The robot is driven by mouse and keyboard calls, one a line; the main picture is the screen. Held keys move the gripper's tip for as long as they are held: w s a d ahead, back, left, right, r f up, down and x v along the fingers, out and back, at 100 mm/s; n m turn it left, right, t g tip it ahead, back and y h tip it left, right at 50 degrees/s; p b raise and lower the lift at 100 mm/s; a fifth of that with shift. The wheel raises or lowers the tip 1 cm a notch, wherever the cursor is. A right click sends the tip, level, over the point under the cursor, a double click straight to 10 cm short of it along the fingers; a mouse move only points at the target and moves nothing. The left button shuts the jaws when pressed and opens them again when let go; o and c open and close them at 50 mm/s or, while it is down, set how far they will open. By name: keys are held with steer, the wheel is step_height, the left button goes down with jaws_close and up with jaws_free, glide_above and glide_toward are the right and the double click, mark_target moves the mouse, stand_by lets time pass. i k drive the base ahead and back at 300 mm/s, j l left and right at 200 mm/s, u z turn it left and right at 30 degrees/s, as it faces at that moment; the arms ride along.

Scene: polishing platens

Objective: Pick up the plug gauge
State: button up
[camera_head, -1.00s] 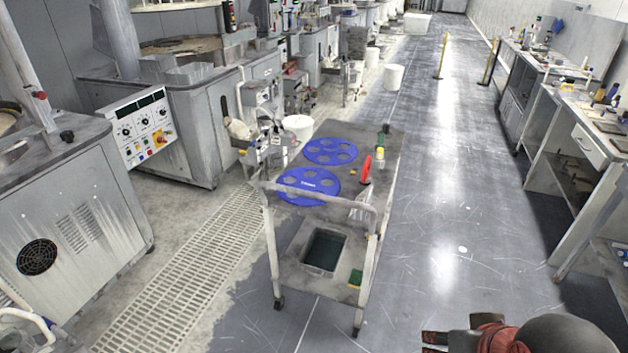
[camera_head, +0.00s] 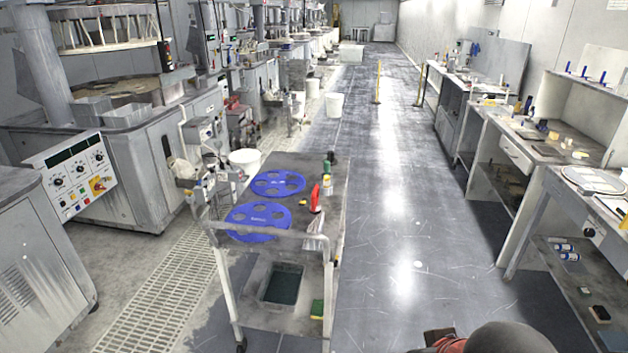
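I cannot pick out the plug gauge with certainty. Several small blue upright pieces (camera_head: 585,71) stand on the top ledge of the right-hand bench, too small to identify. Small tools and blocks (camera_head: 553,135) lie on the worktop below them. My gripper (camera_head: 438,336) shows only in part at the bottom edge, over the floor right of the cart and well short of the benches. Its fingertips are cut off or hidden, so its opening and any contents cannot be seen.
A grey cart (camera_head: 300,221) stands left of centre, with blue perforated discs (camera_head: 258,221), a red-handled tool (camera_head: 315,198) and bottles on top. Polishing machines (camera_head: 137,168) line the left. Benches (camera_head: 513,151) line the right. The aisle floor (camera_head: 400,215) between is clear.

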mark_target(327, 166)
steer(key=i+l+u, duration=0.35)
steer(key=i+l, duration=0.6)
steer(key=i, duration=0.35)
steer(key=i+l+u, duration=0.35)
steer(key=i+l, duration=0.8)
steer(key=l, duration=0.15)
